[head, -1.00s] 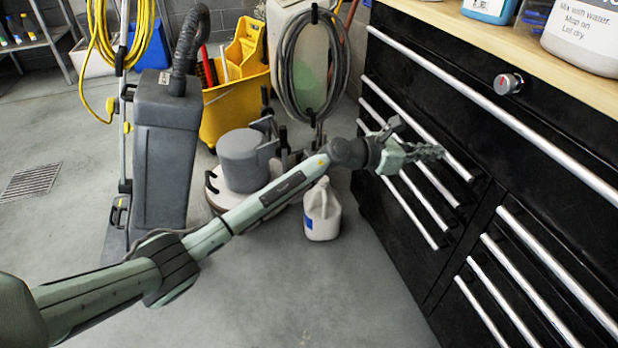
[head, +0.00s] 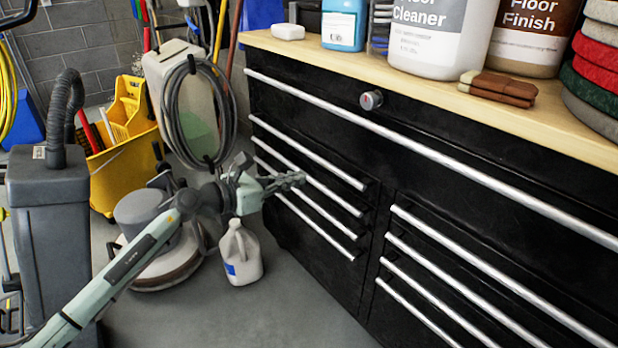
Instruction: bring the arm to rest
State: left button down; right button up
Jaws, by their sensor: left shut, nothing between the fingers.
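My left arm comes in from the lower left, and its gripper (head: 290,180) is in front of the black tool cabinet's (head: 312,112) left drawers. The gripper is shut and empty, pointing right. Its fingertips overlap the silver drawer handles in the picture; I cannot tell whether they touch. The right gripper is out of view.
A white jug (head: 241,262) stands on the floor below the gripper. A floor machine (head: 150,215), a grey upright machine (head: 50,230) and a yellow mop bucket (head: 125,180) stand left.

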pick_arm(q)
jog(key=s+a+r+n+t+y+p, duration=0.1)
jog(key=a+r+n+t+y, duration=0.1)
jog(key=a+n+t, duration=0.55)
jog(key=s+a+r+n+t+y, duration=0.1)
jog(key=s+a+n+t+y, duration=0.2)
jog(key=n, duration=0.8)
jog(key=s+a+f+n+g+y, duration=0.45)
jog(key=a+f+n+y, duration=0.45)
jog(key=a+f+n, duration=0.6)
jog(key=s+a+f+n+g+p, duration=0.1)
jog(key=s+f+n+g, duration=0.5)
jog(key=s, duration=0.8)
jog(key=s+a+f+n+g+p, duration=0.1)
jog(key=s+f+n+g, duration=0.4)
jog(key=s+f, duration=0.5)
jog(key=s+a+n, duration=0.1)
jog(key=s, duration=0.3)
jog(key=shift+s+f+g, duration=0.25)
jog(key=shift+s+g, duration=0.05)
jog(key=shift+g, duration=0.1)
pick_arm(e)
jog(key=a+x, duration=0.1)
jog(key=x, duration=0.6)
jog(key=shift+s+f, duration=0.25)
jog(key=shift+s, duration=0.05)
